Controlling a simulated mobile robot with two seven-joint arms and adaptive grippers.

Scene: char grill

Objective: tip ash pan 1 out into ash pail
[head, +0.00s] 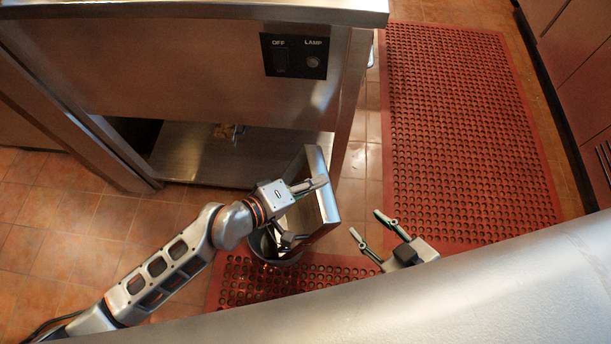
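Ash pan 1 (327,193) is a shallow metal pan, steeply tilted up on edge over the ash pail. The ash pail (263,246) is a round metal pail on the floor, mostly hidden under the pan and my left gripper. My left gripper (315,209) is at the pan, its fingers spread wide and on the pan; the exact contact is hard to see. My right gripper (363,221) is open and empty, to the right of the pan and apart from it. I cannot make out any ash inside the pan or pail.
The steel grill cabinet (180,75) with an OFF/LAMP panel (294,56) stands behind, with an open lower shelf (190,150) holding small brownish bits (222,131). A red perforated mat (455,120) covers the right floor; another mat (235,285) lies near the pail. Tiled floor is free at left.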

